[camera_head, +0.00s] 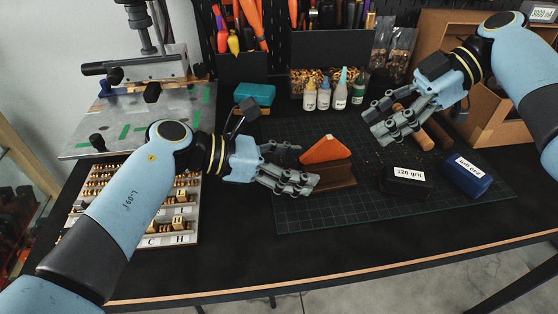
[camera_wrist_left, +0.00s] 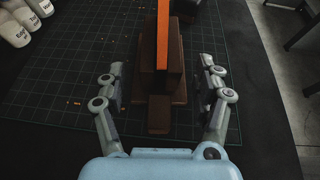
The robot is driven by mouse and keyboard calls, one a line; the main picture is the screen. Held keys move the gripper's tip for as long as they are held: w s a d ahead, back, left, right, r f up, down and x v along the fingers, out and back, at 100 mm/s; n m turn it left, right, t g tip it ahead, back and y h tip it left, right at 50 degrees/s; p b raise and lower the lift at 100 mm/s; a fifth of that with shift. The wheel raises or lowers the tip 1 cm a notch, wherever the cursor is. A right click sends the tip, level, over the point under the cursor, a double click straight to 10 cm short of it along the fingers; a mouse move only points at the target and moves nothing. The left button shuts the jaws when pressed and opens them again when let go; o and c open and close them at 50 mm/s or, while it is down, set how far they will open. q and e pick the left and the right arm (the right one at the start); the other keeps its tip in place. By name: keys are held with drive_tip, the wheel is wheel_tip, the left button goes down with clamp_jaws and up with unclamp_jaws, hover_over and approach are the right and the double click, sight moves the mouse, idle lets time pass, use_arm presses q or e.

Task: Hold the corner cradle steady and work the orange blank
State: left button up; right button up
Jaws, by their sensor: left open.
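The orange blank (camera_head: 325,150) stands upright in the brown corner cradle (camera_head: 335,177) on the cutting mat, and it shows edge-on in the left wrist view (camera_wrist_left: 163,35). My left gripper (camera_head: 308,168) is open at the cradle's left side. In the left wrist view its fingers (camera_wrist_left: 162,88) are spread to either side of the cradle's near end (camera_wrist_left: 160,115), with gaps visible between fingers and cradle. My right gripper (camera_head: 376,122) is over the right part of the mat, apart from the cradle, with its fingers spread and nothing seen between them.
A black 120 grit block (camera_head: 405,181) and a blue sanding block (camera_head: 466,178) lie right of the cradle. Brown cylinders (camera_head: 437,134) lie near my right gripper. Small bottles (camera_head: 325,95) stand behind. A stamping press (camera_head: 135,75) and letter tray (camera_head: 180,215) are at left. The front mat is clear.

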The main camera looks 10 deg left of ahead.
use_arm(q)
drive_tip(key=shift+d, duration=0.1)
clamp_jaws()
idle(0.8)
idle(0.4)
idle(0.5)
drive_tip(key=shift+f, duration=0.1)
use_arm(e)
drive_tip(key=shift+f, duration=0.1)
drive_tip(key=shift+c, duration=0.2)
